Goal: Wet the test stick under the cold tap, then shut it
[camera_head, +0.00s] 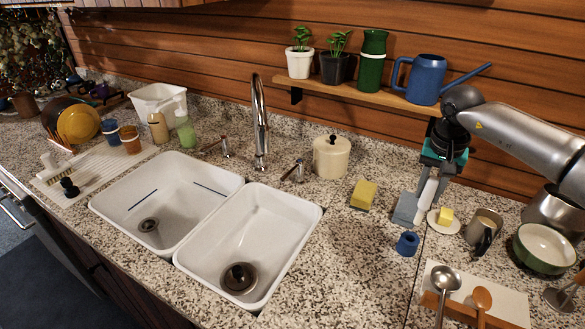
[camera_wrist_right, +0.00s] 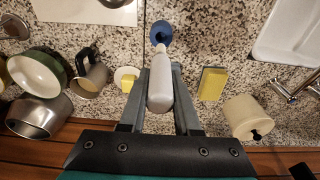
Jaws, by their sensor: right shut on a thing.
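My right gripper (camera_head: 425,195) is over the counter right of the sinks, pointing down and shut on a white stick (camera_head: 427,192), which I take as the test stick. In the right wrist view the stick (camera_wrist_right: 160,88) lies between the fingers of the gripper (camera_wrist_right: 160,90), thick end near the camera. Its thin end points toward a small blue holder (camera_head: 407,243); I cannot tell if they touch. The chrome spout (camera_head: 260,125) stands behind the sinks, with a left tap handle (camera_head: 222,147) and a right tap handle (camera_head: 294,170). No water shows. My left gripper is out of view.
Two white sink basins (camera_head: 250,240) are left of the gripper. A yellow sponge (camera_head: 364,194) and a cream lidded pot (camera_head: 332,156) stand between them and it. A butter dish (camera_head: 434,224), mug (camera_head: 486,229) and green bowl (camera_head: 543,249) crowd the right. A shelf (camera_head: 375,97) is behind.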

